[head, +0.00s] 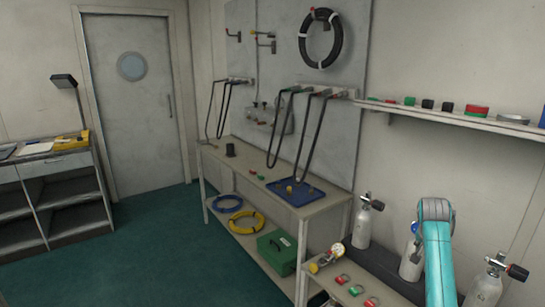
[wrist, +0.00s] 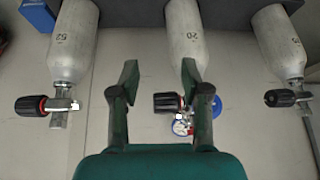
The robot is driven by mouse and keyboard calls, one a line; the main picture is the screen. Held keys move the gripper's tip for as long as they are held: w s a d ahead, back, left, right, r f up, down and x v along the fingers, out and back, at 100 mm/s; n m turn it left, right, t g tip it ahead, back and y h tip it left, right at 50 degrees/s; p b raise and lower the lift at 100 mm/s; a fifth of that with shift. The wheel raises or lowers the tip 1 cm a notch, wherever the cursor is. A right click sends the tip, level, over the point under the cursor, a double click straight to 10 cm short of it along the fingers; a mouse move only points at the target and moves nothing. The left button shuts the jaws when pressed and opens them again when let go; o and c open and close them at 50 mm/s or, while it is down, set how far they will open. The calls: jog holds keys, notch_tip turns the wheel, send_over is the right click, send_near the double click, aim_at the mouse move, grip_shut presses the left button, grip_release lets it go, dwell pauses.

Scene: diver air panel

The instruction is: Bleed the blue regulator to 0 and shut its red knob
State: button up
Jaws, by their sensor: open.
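In the wrist view, the blue regulator (wrist: 217,106) is fitted at the valve of the middle cylinder (wrist: 186,38), which is marked 20. A small round gauge (wrist: 182,126) shows by it; its needle is too small to read. A black knob with a red ring (wrist: 164,103) sits on that valve, between and beyond my fingers. My gripper (wrist: 159,76) is open and empty, with its two fingers on either side of the knob's line. I cannot tell whether they touch anything. In the head view my arm hides most of the middle cylinder and its regulator.
In the wrist view a left cylinder (wrist: 75,45) and a right cylinder (wrist: 280,42) flank the middle one, each with a side knob. A shelf (head: 455,117) runs above.

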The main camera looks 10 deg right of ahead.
jog(key=s+a+f+n+t, duration=0.2)
jog(key=s+a+f, duration=0.1)
jog(key=a+f, duration=0.6)
jog(key=s+a+f+n+t, duration=0.1)
jog(key=s+a+f+n, duration=0.1)
jog(key=a+f, duration=0.75)
jog(key=s+a+f+n+t+y, duration=0.1)
jog(key=s+a+f+n+t, duration=0.1)
jog(key=s+a+f, duration=0.4)
jog(key=s+a+f+n+t, duration=0.1)
jog(key=s+a+f, duration=0.4)
jog(key=s, duration=0.4)
jog(key=s+a+r+n+t+y, duration=0.1)
jog(key=s+a+r+t, duration=0.15)
jog(key=s+a, duration=0.5)
jog(key=s+a+r+n+t+y, duration=0.1)
jog(key=s+a+r+n, duration=0.2)
jog(key=s, duration=0.7)
jog(key=s+a+r+t+y, duration=0.1)
jog(key=s+a+r, duration=0.1)
jog(key=s+r, duration=0.5)
jog(key=s+a+r+n+t+y, duration=0.1)
jog(key=s+a+r, duration=0.2)
jog(key=s+r, duration=0.5)
notch_tip(320, 180, up, 2)
jog(key=shift+s+a+r, duration=0.1)
jog(key=shift+s+a, duration=0.1)
jog(key=shift+a, duration=0.1)
